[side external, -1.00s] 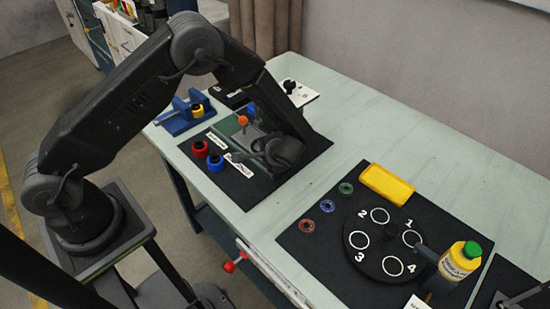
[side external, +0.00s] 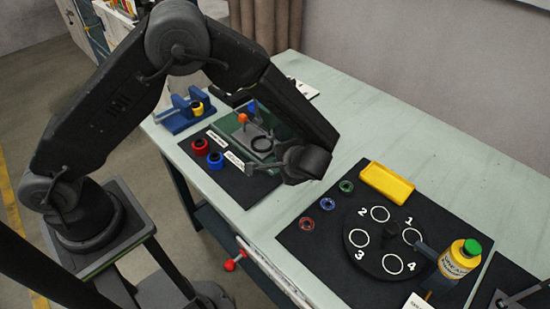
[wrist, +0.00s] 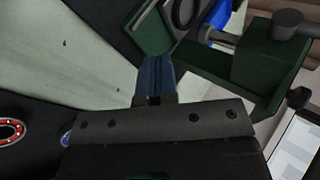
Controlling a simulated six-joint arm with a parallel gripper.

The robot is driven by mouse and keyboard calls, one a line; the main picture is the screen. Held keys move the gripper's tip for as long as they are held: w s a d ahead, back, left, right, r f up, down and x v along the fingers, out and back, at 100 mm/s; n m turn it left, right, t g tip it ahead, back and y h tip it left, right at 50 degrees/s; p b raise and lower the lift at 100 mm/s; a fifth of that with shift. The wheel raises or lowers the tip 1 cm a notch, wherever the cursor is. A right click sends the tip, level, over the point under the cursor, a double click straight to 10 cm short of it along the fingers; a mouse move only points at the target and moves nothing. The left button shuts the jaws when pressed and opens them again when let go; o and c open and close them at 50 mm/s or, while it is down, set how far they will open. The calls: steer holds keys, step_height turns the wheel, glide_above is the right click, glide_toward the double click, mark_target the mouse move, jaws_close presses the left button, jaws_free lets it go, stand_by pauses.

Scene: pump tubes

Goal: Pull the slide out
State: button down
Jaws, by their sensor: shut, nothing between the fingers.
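The green fixture (side external: 229,123) stands on a black mat on the table in the side view. A grey plate, which looks like the slide (side external: 247,134), lies in it with a dark ring (side external: 262,144) on top. An orange knob (side external: 243,118) and a blue knob (side external: 252,107) stand at its back. My gripper (side external: 258,166) is beside the fixture's near right side, with empty fingers. In the wrist view the gripper's fingers (wrist: 155,80) are together, beside green fixture parts (wrist: 150,32). I cannot tell whether they touch the fixture.
To the right are a numbered dial (side external: 385,242), a yellow tray (side external: 387,183) and a yellow bottle (side external: 460,262). Pale table lies bare between the mats.

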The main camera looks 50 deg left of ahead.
steer(key=c, duration=1.8)
jaws_free()
steer(key=shift+v, duration=1)
steer(key=o, duration=0.9)
step_height(320, 180, up, 14)
steer(key=shift+d+f, duration=0.1)
steer(key=shift+f, duration=0.15)
step_height(320, 180, up, 12)
steer(key=w+a+n+g+h, duration=0.35)
steer(key=a+n+h, duration=0.35)
steer(key=a, duration=0.7)
steer(key=w+a+n+g+h, duration=0.2)
steer(key=w+a+n+h, duration=0.5)
steer(key=a, duration=0.7)
steer(key=y, duration=0.1)
glide_toward(243, 124)
steer(key=shift+n, duration=0.4)
steer(key=x, duration=1)
steer(key=shift+w+a+f, duration=0.2)
